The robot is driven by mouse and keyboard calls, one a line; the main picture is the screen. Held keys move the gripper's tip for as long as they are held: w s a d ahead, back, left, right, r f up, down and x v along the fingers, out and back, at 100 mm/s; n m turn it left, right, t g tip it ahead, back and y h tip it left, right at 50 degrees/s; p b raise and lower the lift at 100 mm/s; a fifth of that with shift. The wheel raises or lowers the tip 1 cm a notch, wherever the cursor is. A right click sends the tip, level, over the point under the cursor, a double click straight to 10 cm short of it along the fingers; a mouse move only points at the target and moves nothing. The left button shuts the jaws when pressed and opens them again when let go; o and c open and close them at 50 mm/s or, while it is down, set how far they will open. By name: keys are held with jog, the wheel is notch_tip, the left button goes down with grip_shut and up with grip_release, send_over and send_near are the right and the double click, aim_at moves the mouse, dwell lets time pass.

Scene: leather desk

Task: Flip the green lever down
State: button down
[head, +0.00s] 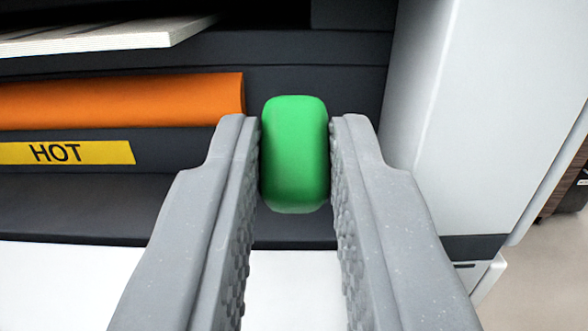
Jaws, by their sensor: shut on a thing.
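The green lever (295,155) is a rounded upright handle in the middle of the head view. My gripper (295,165) has one grey finger on each side of it, and both ribbed pads press against the lever's sides near the fingertips. The gripper is shut on the lever. The lever's mount behind it is hidden by the handle itself.
An orange roller or bar (120,100) runs to the left, above a yellow HOT label (68,153) on a dark panel. A pale ridged sheet (110,33) juts out at upper left. A grey-white machine wall (480,110) stands close on the right.

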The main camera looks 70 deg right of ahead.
jog(key=shift+a+f+h, duration=0.1)
jog(key=shift+a+h, duration=0.1)
jog(key=shift+h, duration=0.1)
jog(key=c, duration=1.3)
grip_release()
jog(key=shift+w, duration=0.1)
jog(key=shift+d, duration=0.1)
jog(key=p+v, duration=0.1)
jog(key=v, duration=1.3)
jog(key=shift+f, duration=0.1)
jog(key=shift+c, duration=0.4)
